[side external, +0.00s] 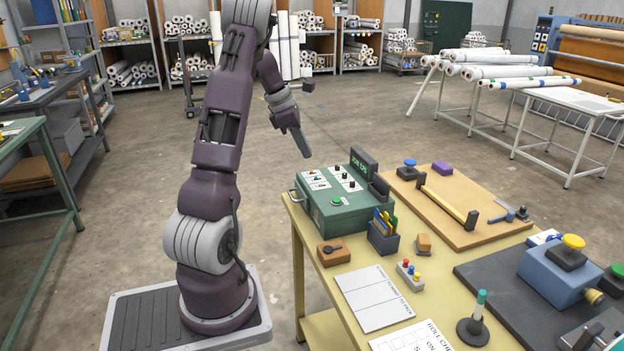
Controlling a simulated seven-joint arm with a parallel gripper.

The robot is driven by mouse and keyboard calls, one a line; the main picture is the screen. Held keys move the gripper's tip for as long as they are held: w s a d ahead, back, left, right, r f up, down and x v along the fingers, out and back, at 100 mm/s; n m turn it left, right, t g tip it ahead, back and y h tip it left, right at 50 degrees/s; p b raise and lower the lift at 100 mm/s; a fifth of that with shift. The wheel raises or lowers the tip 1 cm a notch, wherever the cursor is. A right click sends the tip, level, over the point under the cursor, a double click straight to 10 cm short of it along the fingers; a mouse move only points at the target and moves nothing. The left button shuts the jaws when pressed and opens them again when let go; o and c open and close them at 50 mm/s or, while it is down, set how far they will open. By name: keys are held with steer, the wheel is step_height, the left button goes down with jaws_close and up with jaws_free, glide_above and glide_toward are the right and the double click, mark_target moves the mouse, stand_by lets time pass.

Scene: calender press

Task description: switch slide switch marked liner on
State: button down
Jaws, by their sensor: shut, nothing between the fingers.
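A green control box (345,215) stands at the far left corner of the yellow table. Its top carries white panels with several small dark switches (349,184) and a green button (337,201). The labels are too small to read, so I cannot tell which switch is marked liner. A dark display (363,162) stands up at the box's back edge. My gripper (305,153) is shut and empty. It points down in the air behind and above the box's left end, apart from it.
On the table (310,240) are a pen holder (383,238), a small wooden box (333,253) and a white sheet (373,298) in front of the box. A wooden board (470,228) with a yellow-handled bar (447,200) lies to its right. The air above the box is clear.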

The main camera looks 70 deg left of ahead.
mark_target(316, 187)
steer(key=s+a+f+n, duration=0.3)
steer(key=a, duration=0.2)
steer(key=shift+s+a+f, duration=0.25)
steer(key=shift+s+f, duration=0.1)
steer(key=shift+s, duration=0.05)
steer(key=x, duration=1)
steer(key=shift+s, duration=0.1)
steer(key=w, duration=0.2)
steer(key=shift+w, duration=0.4)
steer(key=shift+w+a, duration=0.1)
steer(key=shift+w, duration=0.55)
